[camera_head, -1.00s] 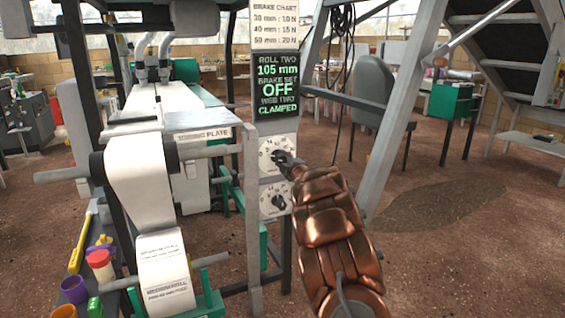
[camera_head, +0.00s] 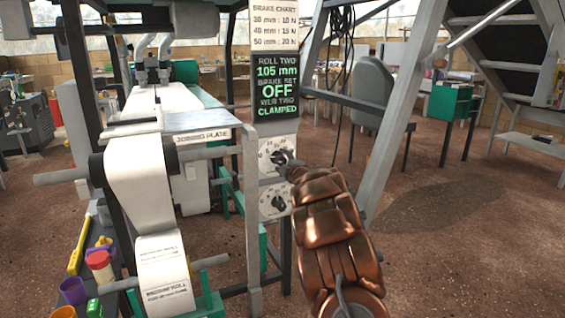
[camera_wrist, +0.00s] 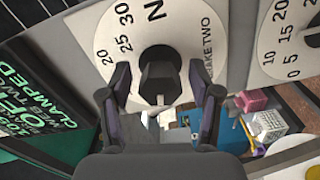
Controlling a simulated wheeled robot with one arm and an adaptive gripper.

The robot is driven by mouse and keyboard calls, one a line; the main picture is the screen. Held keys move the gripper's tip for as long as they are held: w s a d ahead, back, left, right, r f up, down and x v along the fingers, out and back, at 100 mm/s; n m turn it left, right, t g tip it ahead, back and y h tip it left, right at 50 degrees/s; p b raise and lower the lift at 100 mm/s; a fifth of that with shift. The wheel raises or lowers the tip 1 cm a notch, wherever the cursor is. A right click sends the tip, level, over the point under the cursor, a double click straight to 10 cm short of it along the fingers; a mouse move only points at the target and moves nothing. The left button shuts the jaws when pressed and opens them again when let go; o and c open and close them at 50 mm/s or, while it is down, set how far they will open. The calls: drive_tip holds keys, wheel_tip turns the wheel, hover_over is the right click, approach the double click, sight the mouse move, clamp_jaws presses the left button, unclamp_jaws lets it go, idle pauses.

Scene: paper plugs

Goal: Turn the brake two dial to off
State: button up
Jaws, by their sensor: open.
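The brake two dial (camera_wrist: 118,38) is a white round plate with a dark knob (camera_wrist: 160,78); its "BRAKE TWO" lettering is partly covered in the wrist view. In the head view it is the upper dial (camera_head: 266,152) on the grey post. My gripper (camera_wrist: 162,101) is open, its two fingers on either side of the knob. I cannot tell whether they touch it. In the head view my gripper (camera_head: 288,166) is at the upper dial, partly covering it. The display (camera_head: 277,88) above reads "ROLL TWO 105 mm BRAKE SET OFF WEB TWO CLAMPED".
A second dial (camera_head: 275,201) sits just below; it also shows at the right of the wrist view (camera_wrist: 292,40). The joining plate (camera_head: 198,122) and paper roll (camera_head: 165,280) are to the left. A slanted grey beam (camera_head: 400,130) stands to the right.

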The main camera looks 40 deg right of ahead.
drive_tip(key=v, duration=1.1)
drive_tip(key=shift+s, duration=0.25)
idle(0.4)
drive_tip(key=s+a+r+m+g+h+p, duration=0.1)
drive_tip(key=s+a+r+m+g+p, duration=0.1)
drive_tip(key=a+r+m+g+p, duration=0.35)
drive_tip(key=s+a+r+m+g+h+p, duration=0.1)
drive_tip(key=s+a+r+m+g+p, duration=0.15)
drive_tip(key=a+r+p, duration=0.55)
drive_tip(key=s+a+r+m+g+y+p, duration=0.1)
drive_tip(key=s+a+r+g+y+p, duration=0.1)
drive_tip(key=s+a+p, duration=0.4)
drive_tip(key=s+a+r+m+g+y+p, duration=0.1)
drive_tip(key=s+a+r+g+y+p, duration=0.2)
drive_tip(key=s+a, duration=1.3)
drive_tip(key=s+a+r+m+g+y+p, duration=0.1)
drive_tip(key=s+a+g+p, duration=0.4)
drive_tip(key=s+a+p, duration=0.5)
drive_tip(key=s+a+r+y, duration=0.1)
drive_tip(key=a+r, duration=0.1)
drive_tip(key=a, duration=0.1)
drive_tip(key=shift+s+a+r+g+y, duration=0.25)
drive_tip(key=shift+s+g+y, duration=0.15)
